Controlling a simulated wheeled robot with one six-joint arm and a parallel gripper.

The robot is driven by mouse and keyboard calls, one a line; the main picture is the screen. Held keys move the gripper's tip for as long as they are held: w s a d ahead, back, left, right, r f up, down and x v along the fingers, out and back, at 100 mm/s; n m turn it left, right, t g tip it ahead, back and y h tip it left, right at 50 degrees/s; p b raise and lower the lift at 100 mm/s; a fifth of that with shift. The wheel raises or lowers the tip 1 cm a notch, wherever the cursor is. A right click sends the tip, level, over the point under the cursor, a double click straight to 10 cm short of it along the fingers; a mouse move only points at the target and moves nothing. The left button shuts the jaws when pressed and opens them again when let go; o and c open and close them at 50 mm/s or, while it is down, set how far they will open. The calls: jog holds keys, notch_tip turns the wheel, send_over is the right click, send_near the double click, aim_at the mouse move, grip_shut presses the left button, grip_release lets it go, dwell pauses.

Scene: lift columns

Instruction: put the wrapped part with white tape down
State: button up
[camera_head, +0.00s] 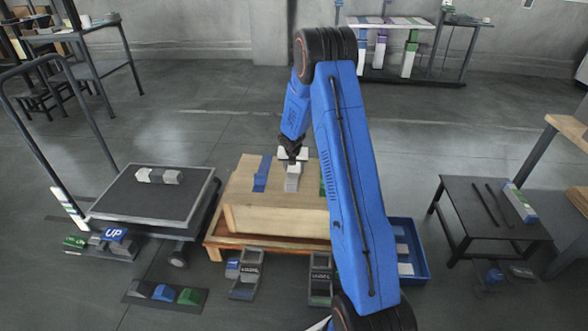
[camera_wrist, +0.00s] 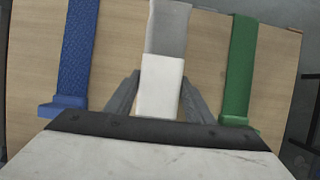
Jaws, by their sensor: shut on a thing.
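My gripper (camera_head: 291,150) is over the wooden block top (camera_head: 240,190). In the wrist view its dark fingers (camera_wrist: 158,98) lie on either side of a pale part with a white section and a grey length beyond it. I take this as the wrapped part with white tape (camera_wrist: 162,82). It also shows below my gripper in the head view (camera_head: 292,180). Whether it touches the wood is unclear. A blue strip (camera_wrist: 80,50) lies left of it and a green strip (camera_wrist: 238,70) right of it, both apart from it.
A dark cart (camera_head: 120,205) with grey pieces (camera_head: 158,176) stands left. A blue bin (camera_head: 422,262) is right of the block, partly behind my arm. A black table (camera_head: 465,195) stands right. Grey holders (camera_head: 246,275) and a mat (camera_head: 140,292) are on the floor.

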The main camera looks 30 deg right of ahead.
jog(key=o, duration=1.5)
jog(key=s+a+r+m, duration=0.35)
jog(key=s+r, duration=0.25)
jog(key=r, duration=0.6)
jog(key=s+a+r+m, duration=0.35)
jog(key=s+r, duration=0.25)
jog(key=r, duration=0.5)
jog(key=s+a+r+m, duration=0.6)
jog(key=s+r, duration=0.3)
jog(key=s, duration=0.2)
jog(key=s+a+r+m+y, duration=0.1)
jog(key=s+a+m, duration=0.2)
jog(key=s, duration=0.6)
jog(key=s+a+r+m, duration=0.1)
jog(key=s+a+m, duration=0.2)
jog(key=s+m, duration=0.4)
jog(key=s+a+r+m+t+y, duration=0.1)
jog(key=s+m, duration=0.5)
jog(key=s, duration=0.7)
jog(key=shift+s+a+r+y, duration=0.15)
jog(key=shift+a+r, duration=0.1)
jog(key=shift+a, duration=0.3)
jog(key=shift+s+a+r+y, duration=0.15)
jog(key=shift+a+r, duration=0.1)
jog(key=shift+a, duration=0.3)
